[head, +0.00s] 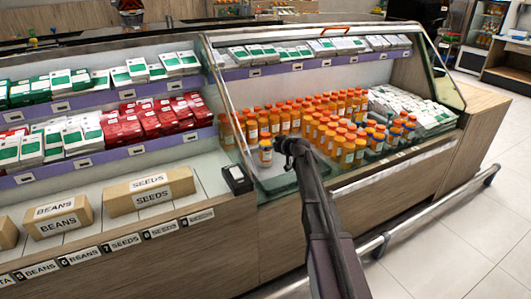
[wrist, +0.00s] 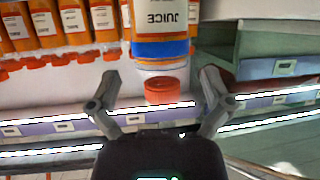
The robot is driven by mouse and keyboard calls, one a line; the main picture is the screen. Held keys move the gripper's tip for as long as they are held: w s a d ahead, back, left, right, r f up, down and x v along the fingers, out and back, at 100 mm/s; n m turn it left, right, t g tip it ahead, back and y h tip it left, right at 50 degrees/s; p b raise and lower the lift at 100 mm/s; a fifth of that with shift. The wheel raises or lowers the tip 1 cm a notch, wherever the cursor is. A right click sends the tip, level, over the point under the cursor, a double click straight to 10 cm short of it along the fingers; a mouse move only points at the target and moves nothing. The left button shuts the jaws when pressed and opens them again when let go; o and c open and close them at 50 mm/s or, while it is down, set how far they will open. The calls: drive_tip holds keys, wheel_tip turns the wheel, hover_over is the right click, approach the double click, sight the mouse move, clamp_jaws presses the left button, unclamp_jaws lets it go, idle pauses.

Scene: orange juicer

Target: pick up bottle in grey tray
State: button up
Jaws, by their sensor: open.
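An orange juice bottle (head: 265,155) with a white label stands alone at the front left of the refrigerated case. My gripper (head: 284,147) is just to its right in the head view. In the wrist view, a bottle labelled JUICE (wrist: 165,22) appears upside down, with a blue band and an orange cap (wrist: 165,90). My gripper (wrist: 160,92) is open, with its fingers on either side of the cap and visible gaps between. A grey-green tray edge (head: 280,187) shows below the bottle in the head view; my arm hides part of this area.
Several rows of juice bottles (head: 310,112) stand behind and right of the lone bottle. A black device (head: 237,179) sits on the divider at left. The case has a glass side panel (head: 232,110) and a front rail (head: 400,232). White packages (head: 415,105) fill the right side.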

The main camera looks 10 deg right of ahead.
drive_tip(key=shift+b+x, duration=0.7)
drive_tip(key=shift+x, duration=1.45)
drive_tip(key=c, duration=1.2)
drive_tip(key=shift+r, duration=0.1)
wheel_tip(320, 180, up, 10)
drive_tip(key=p, duration=1)
